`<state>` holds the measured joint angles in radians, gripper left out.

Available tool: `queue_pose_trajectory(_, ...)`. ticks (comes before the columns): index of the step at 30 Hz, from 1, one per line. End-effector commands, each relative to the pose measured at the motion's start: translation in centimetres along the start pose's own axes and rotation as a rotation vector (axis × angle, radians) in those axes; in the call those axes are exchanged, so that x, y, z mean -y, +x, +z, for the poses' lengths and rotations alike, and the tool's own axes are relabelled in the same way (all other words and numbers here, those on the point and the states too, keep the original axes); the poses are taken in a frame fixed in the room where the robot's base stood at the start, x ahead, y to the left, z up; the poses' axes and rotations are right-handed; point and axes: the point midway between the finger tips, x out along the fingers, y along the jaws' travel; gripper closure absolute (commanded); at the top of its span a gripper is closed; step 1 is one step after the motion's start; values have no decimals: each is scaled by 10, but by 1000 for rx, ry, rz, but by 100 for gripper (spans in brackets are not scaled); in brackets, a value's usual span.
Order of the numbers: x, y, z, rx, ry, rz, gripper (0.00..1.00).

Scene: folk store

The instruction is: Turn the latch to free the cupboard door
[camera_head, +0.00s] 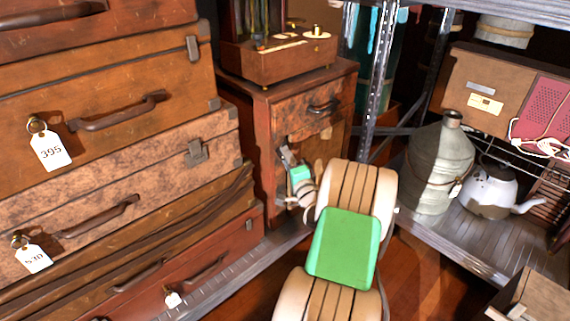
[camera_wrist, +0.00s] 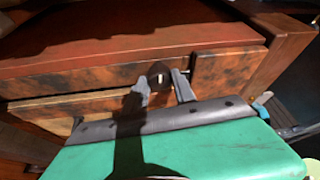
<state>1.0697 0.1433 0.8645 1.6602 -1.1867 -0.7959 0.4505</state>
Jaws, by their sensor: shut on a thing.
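The cupboard (camera_head: 312,84) is a small brown wooden cabinet with a drawer above and a door (camera_head: 335,143) below. In the wrist view its mottled wooden front (camera_wrist: 70,81) lies ahead under a reddish top edge. The latch (camera_wrist: 158,70) is a small dark rounded piece with a pale line on it, at the front. My gripper (camera_wrist: 164,85) has its two grey fingers on either side of the latch and is shut on it. In the head view my gripper (camera_head: 284,156) is at the door's left side, where the fingers and wrist hide the latch. The door looks closed.
Stacked suitcases (camera_head: 110,120) with paper tags stand close on the left. A wooden box with instruments (camera_head: 280,60) sits on the cupboard. A metal shelf post (camera_head: 378,85) rises to its right, with a grey jug (camera_head: 438,165) and a white kettle (camera_head: 490,187) beyond.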

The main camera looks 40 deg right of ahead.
Motion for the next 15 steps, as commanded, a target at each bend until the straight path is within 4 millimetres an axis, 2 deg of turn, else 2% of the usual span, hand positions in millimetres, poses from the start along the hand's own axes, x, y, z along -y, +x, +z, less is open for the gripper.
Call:
queue_pose_trajectory(11, 2, 1, -1, -1, -6, -4, 100)
queue_pose_trajectory(12, 2, 1, -1, -1, -6, -4, 64)
queue_pose_trajectory(15, 2, 1, -1, 0, -5, -3, 59)
